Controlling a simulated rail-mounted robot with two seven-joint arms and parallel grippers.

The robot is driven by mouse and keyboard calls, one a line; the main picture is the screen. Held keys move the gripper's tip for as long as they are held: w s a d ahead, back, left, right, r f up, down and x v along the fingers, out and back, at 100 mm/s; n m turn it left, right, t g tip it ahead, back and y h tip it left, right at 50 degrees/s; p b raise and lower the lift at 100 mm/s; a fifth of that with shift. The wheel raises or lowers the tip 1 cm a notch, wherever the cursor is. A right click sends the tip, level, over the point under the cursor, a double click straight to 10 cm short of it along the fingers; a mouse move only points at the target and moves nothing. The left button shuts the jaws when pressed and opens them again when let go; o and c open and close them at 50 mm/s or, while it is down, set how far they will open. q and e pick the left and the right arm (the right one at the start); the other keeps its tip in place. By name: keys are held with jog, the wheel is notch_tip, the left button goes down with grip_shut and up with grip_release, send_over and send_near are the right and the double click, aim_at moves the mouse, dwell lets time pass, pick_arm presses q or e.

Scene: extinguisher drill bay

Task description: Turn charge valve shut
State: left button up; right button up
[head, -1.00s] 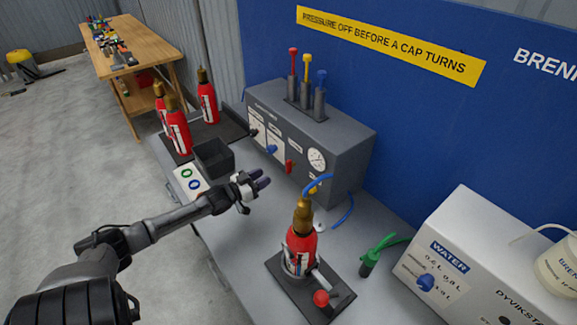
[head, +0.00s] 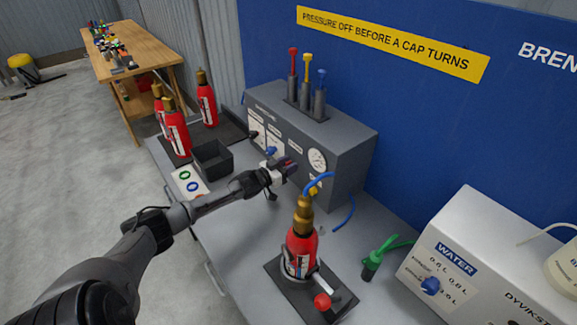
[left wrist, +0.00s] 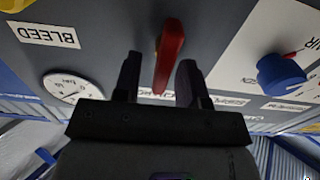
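The charge valve's red lever (left wrist: 169,56) sticks out from the grey panel in the left wrist view. The lettering by it is partly covered by my fingers. My left gripper (left wrist: 160,66) is open, with one finger on each side of the lever and a gap visible to both. In the head view my left gripper (head: 291,164) is at the front of the grey charging console (head: 340,140) and mostly hides the lever. My right gripper is in neither view.
A pressure gauge (left wrist: 72,88) and a blue knob (left wrist: 281,74) flank the lever. A red extinguisher (head: 301,248) with a blue hose stands on a dark base in front of the console. A black bin (head: 213,160) stands left of my gripper.

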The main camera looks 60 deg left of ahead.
pick_arm(q)
jog(key=shift+w, duration=0.1)
jog(key=shift+c, duration=0.3)
grip_shut()
jog(key=shift+m, duration=0.3)
jog(key=m+p, duration=0.1)
jog(key=m, duration=0.1)
jog(key=shift+d+m+p, duration=0.25)
jog(key=shift+m+p, duration=0.05)
jog(key=shift+p, duration=0.05)
jog(key=shift+w+d+f+m+b, duration=0.1)
jog(key=shift+d+f+m+b, duration=0.15)
jog(key=shift+m, duration=2.2)
jog(key=shift+s+d+f+m+b, duration=0.15)
jog(key=shift+f+m, duration=0.25)
jog(key=shift+m, duration=2.1)
jog(key=shift+w+d+f+m+b, duration=0.15)
jog(key=shift+d+f+m+b, duration=0.15)
jog(key=shift+m, duration=2.15)
